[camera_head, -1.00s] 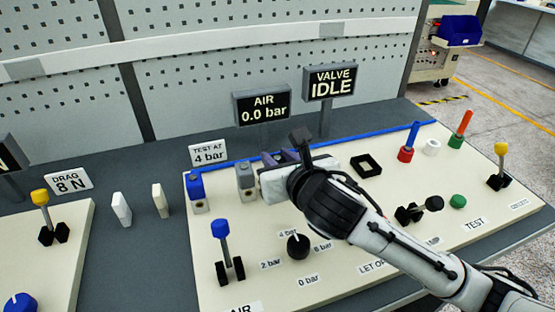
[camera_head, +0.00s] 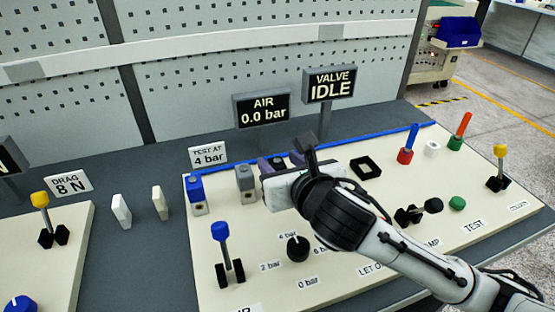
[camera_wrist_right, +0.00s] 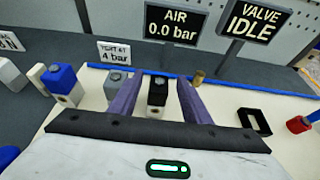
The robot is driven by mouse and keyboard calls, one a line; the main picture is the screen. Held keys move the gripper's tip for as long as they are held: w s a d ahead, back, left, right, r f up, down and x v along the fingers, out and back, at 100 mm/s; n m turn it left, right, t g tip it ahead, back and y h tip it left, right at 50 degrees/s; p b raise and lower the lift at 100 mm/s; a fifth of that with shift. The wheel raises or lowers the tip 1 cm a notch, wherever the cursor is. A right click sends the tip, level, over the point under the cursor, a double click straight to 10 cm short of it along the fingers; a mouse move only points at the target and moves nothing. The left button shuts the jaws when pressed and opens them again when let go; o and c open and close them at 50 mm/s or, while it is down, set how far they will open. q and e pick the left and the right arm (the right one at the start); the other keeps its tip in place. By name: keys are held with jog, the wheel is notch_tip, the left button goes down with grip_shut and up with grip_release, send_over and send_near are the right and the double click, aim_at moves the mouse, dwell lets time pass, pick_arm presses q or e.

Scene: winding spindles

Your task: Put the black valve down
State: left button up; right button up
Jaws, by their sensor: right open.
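The black valve (camera_wrist_right: 158,92) stands upright on the cream panel in the right wrist view, between the two purple fingers of my right gripper (camera_wrist_right: 160,82). The fingers are apart, with a gap to the valve on each side. In the head view my right gripper (camera_head: 281,161) reaches in from the right, and its body hides most of the black valve. A grey valve (camera_head: 245,183) and a blue valve (camera_head: 196,192) stand in a row to the left of it. My left gripper is not in view.
An empty black square frame (camera_head: 366,168) lies to the right of the gripper. A small brass-coloured piece (camera_wrist_right: 198,77) stands just behind the right finger. Signs for air (camera_head: 262,107) and valve (camera_head: 330,85) rise behind the panel, reading 0.0 bar and IDLE.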

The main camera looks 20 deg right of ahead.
jog(key=p+v, duration=0.5)
jog(key=v, duration=0.5)
